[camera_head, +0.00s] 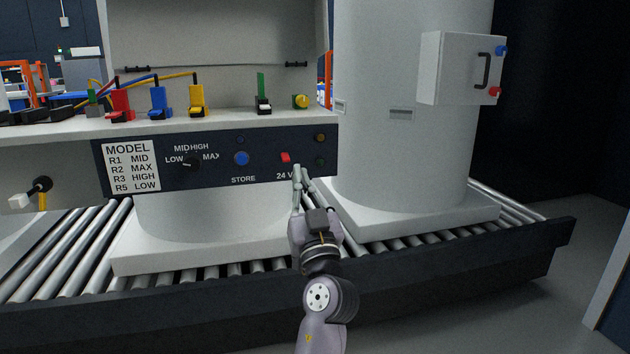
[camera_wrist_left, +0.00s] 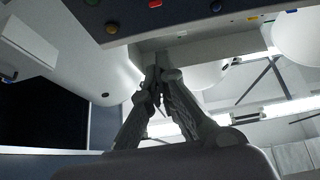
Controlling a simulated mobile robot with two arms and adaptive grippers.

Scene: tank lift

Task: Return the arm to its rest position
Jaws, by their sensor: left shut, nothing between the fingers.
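My left gripper (camera_head: 299,178) is shut and empty in the head view. Its fingertips point up just below the dark control panel (camera_head: 265,163), under the red 24 V switch (camera_head: 286,157). I cannot tell whether the fingertips touch the panel. My left arm rises from the bottom of the picture, in front of the roller conveyor. In the left wrist view the closed fingers (camera_wrist_left: 157,80) meet at their tips, with the panel's underside above them. My right gripper is not in view.
The panel has a blue STORE button (camera_head: 241,158) and a black selector knob (camera_head: 191,163). A big pale tank (camera_head: 395,150) with a white handled box (camera_head: 460,68) stands right of the panel. The roller conveyor's dark rail (camera_head: 450,275) runs below. Floor shows clear at the right.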

